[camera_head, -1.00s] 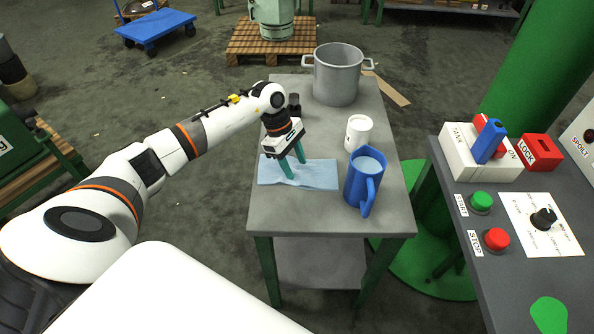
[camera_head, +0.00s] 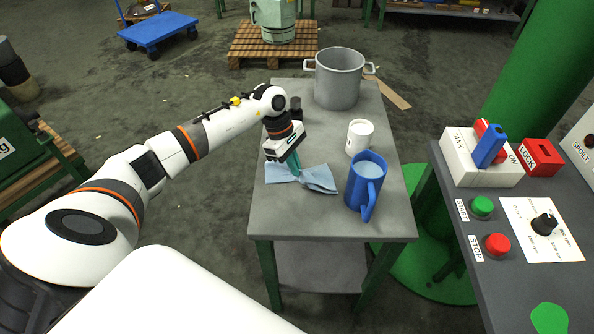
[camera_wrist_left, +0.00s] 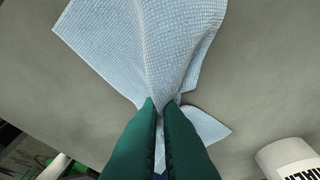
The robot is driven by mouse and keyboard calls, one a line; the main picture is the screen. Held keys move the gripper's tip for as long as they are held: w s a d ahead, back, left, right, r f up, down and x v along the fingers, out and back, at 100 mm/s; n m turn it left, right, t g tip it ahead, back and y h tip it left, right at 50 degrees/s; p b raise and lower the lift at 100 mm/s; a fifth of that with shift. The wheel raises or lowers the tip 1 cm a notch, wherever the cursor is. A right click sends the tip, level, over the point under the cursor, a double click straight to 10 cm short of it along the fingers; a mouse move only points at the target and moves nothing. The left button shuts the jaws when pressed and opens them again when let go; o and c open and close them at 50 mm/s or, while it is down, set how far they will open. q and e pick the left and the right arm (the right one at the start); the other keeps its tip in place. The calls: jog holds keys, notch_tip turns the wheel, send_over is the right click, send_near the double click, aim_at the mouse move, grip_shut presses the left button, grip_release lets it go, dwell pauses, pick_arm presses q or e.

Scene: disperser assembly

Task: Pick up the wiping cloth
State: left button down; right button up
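The light blue wiping cloth (camera_head: 318,178) lies on the grey table, bunched in the middle like a bow. In the left wrist view the cloth (camera_wrist_left: 150,40) gathers into folds between the fingers. My left gripper (camera_head: 295,174) points down at the cloth with its green fingers close together. In the left wrist view the left gripper (camera_wrist_left: 167,106) is shut on the pinched cloth. Most of the cloth spreads beyond the fingertips, and a small corner shows at the right. My right gripper is not in view.
A blue jug (camera_head: 366,184) stands on the table (camera_head: 300,222) right of the cloth, with a white cup (camera_head: 359,137) behind it. A large grey pot (camera_head: 338,82) stands at the table's far end. A control desk (camera_head: 480,268) stands at the right.

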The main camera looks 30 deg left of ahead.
pick_arm(q)
notch_tip(320, 180, up, 12)
jog(key=p, duration=0.5)
jog(key=shift+f+p, duration=0.2)
jog(key=shift+p, duration=0.2)
